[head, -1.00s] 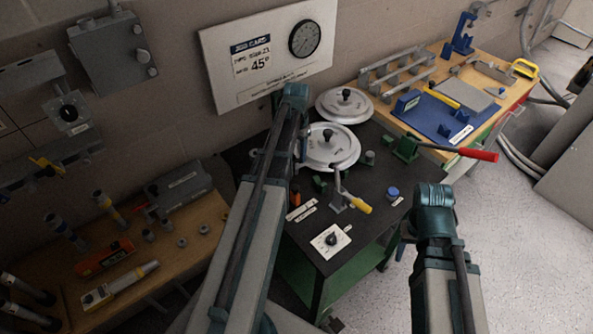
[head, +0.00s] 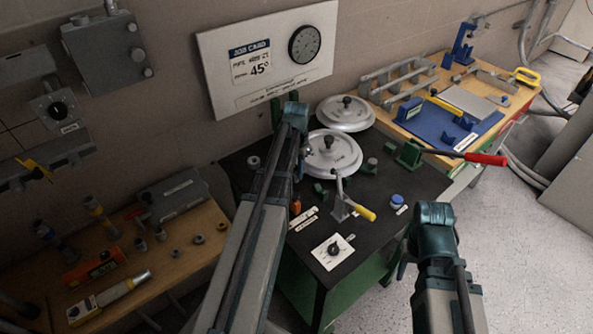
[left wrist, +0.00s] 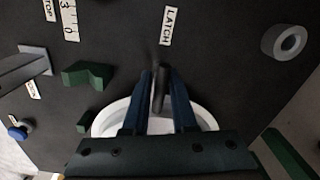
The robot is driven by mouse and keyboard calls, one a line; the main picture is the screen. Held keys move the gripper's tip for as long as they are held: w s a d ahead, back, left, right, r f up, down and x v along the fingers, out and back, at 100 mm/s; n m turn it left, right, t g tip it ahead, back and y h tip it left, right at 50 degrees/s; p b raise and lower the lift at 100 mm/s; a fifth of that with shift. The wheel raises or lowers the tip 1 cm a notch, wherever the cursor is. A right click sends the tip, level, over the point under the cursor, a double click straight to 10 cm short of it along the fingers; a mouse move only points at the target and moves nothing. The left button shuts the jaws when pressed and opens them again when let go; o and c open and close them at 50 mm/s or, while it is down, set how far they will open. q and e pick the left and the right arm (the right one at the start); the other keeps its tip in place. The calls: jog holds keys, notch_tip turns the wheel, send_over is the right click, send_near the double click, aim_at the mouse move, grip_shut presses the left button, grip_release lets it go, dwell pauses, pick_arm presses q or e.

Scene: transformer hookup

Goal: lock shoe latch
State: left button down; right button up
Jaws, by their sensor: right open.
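In the left wrist view, a dark upright latch lever (left wrist: 160,88) stands near the white LATCH label (left wrist: 168,25) on the black bench top. My left gripper (left wrist: 160,75) has one finger on each side of it, with a narrow gap that appears to remain. In the head view, my left arm covers the latch, and the left fingertips are hidden behind the wrist, left of the pale round disc (head: 334,152). My right gripper (head: 404,262) is open and empty at the bench's front right, clear of the latch.
Green blocks (left wrist: 88,75) and a grey ring (left wrist: 284,42) stand near the left gripper. A dial plate (head: 333,250) lies in front.

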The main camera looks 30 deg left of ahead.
pick_arm(q)
jog(key=shift+n, duration=0.8)
jog(key=c, duration=0.8)
grip_release()
notch_tip(320, 180, up, 14)
jog(key=p, duration=1.4)
jog(key=shift+f, duration=0.1)
